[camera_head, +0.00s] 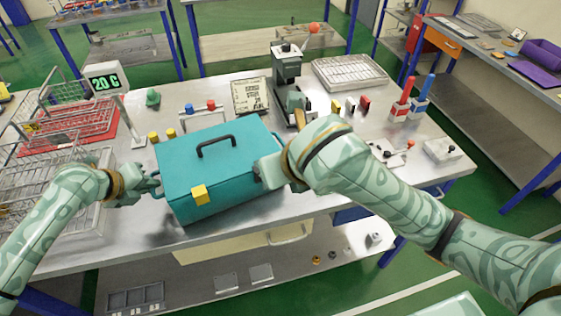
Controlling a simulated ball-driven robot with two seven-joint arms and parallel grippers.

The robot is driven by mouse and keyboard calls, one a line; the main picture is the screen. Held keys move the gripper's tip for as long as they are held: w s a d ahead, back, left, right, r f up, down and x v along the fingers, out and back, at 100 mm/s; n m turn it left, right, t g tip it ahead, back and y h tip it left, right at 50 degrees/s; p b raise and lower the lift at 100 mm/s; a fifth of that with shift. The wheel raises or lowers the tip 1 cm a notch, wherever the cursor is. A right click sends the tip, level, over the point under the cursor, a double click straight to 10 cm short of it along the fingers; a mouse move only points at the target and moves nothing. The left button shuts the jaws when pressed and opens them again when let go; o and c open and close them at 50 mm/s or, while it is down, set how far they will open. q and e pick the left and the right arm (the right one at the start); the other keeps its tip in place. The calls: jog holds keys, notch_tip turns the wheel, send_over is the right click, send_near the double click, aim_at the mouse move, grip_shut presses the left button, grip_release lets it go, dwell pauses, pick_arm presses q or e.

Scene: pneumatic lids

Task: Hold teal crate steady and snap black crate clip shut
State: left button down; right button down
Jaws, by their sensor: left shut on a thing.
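The teal crate (225,170) sits closed-looking on the metal table, with a black handle (215,142) on its lid. A yellow clip (200,194) shows on its front face. My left gripper (154,183) is shut on the teal crate at its left end, by the side grip. My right gripper (262,172) is at the crate's right end, its fingers mostly hidden behind its own hand. A small dark part shows beside these fingers; I cannot tell whether it is the black clip or part of my gripper.
Wire baskets (65,200) stand left of the crate, close to my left arm. A display reading 20 C (105,82) stands behind them. A green press-like device (287,80) stands behind the crate. A white block (443,150) lies at the right; the front edge is near.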

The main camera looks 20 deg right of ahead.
dwell(0.4)
pick_arm(q)
jog(key=c, duration=1.4)
grip_release()
